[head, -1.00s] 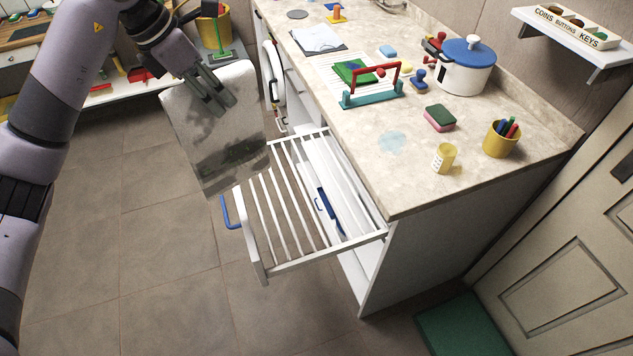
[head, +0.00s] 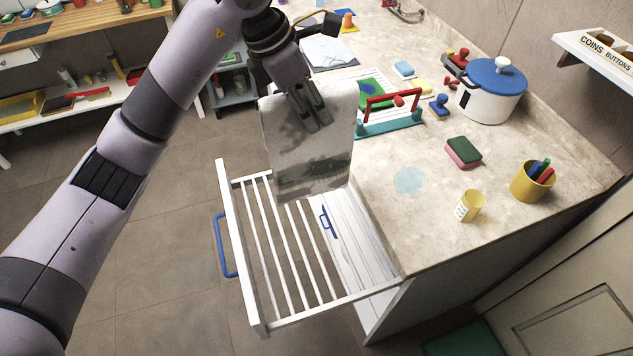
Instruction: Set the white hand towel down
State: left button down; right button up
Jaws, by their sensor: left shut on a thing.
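The hand towel (head: 308,160) hangs from my left gripper (head: 316,122) in the head view. It is white to grey with dark smudges over its middle and lower part. My left gripper is shut on its upper part. The towel hangs in front of the counter's left edge, and in the picture its lower end overlaps the far part of a pulled-out white slatted rack (head: 262,322). I cannot tell whether it touches the rack. My right gripper is not in view.
The counter (head: 400,235) bears a blue-lidded pot (head: 492,95), a sponge (head: 463,152), a yellow pen cup (head: 532,182), a yellow jar (head: 469,206) and a red-and-teal stand (head: 390,125). A light-blue wet-looking patch (head: 409,181) marks its top. The rack has a blue handle (head: 222,245).

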pick_arm(q)
notch_tip(320, 180, down, 17)
jog(key=p, duration=0.3)
jog(key=shift+s+p, duration=0.15)
jog(key=shift+p, duration=0.2)
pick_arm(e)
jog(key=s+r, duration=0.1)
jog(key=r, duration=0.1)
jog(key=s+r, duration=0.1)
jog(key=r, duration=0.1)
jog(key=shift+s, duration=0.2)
pick_arm(q)
jog(key=c, duration=1.1)
grip_release()
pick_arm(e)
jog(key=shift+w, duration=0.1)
pick_arm(q)
jog(key=shift+r, duration=0.1)
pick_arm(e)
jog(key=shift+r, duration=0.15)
